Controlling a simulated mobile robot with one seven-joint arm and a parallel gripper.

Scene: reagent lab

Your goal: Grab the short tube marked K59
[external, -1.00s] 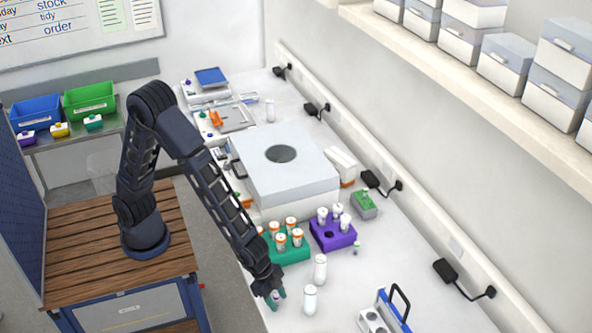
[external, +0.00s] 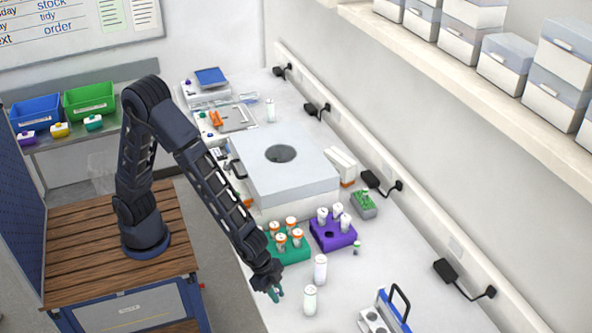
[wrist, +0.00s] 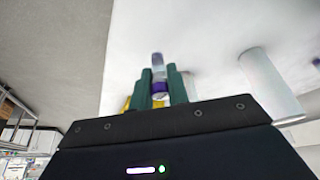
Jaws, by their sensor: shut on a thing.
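My gripper (external: 276,293) is low over the near left part of the bench in the external view. In the wrist view its two green fingers (wrist: 161,88) are closed around a short tube (wrist: 158,66) with a purple band or cap. The tube's marking cannot be read, so I cannot tell whether it says K59. In the external view the held tube is mostly hidden by the fingers.
Two white tubes (external: 320,268) (external: 310,300) stand just right of my gripper. Behind are a green rack (external: 293,254) with orange-capped tubes and a purple rack (external: 334,232). A blue carrier (external: 388,312) stands at the near right. A large white box-shaped device (external: 285,178) is farther back.

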